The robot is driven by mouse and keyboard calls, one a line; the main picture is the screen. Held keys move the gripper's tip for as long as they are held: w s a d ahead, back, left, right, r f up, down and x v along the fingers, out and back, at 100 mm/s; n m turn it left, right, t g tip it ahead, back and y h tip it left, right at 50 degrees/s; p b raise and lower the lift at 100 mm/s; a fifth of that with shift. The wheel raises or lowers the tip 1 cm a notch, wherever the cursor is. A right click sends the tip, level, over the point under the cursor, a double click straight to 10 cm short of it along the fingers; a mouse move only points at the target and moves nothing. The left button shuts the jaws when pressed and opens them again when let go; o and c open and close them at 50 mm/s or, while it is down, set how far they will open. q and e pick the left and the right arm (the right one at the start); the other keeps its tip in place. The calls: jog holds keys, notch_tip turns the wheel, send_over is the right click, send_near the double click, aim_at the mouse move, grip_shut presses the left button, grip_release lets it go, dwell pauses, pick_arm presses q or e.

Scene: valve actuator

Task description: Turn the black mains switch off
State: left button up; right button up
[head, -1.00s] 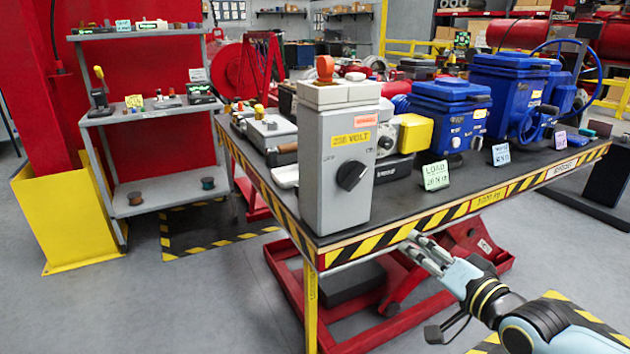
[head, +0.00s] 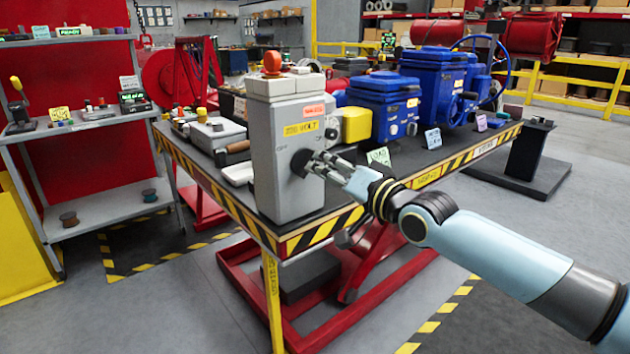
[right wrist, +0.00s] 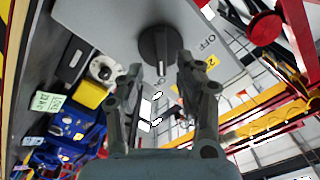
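The black mains switch (head: 301,162) is a round rotary knob with a raised grip bar on the front of a grey box (head: 285,195) with a yellow volt label. It also shows in the right wrist view (right wrist: 158,48), with an OFF mark on the panel beside it. My right gripper (head: 316,165) is at the knob. In the right wrist view its fingers (right wrist: 158,75) are apart, with the grip bar's end between their tips. I cannot tell whether they touch it. My left gripper is in neither view.
The box stands on the near corner of a striped-edge table (head: 335,228). Blue valve actuators (head: 383,102) and small cards (head: 379,156) stand behind my right arm. A grey shelf (head: 95,195) is at left. The floor in front is clear.

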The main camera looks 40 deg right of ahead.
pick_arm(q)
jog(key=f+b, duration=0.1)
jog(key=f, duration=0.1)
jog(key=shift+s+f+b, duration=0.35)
pick_arm(e)
jog(key=w, duration=0.3)
jog(key=shift+w+a+r, duration=0.1)
jog(key=shift+w+a, duration=0.05)
jog(key=shift+w, duration=0.05)
grip_shut()
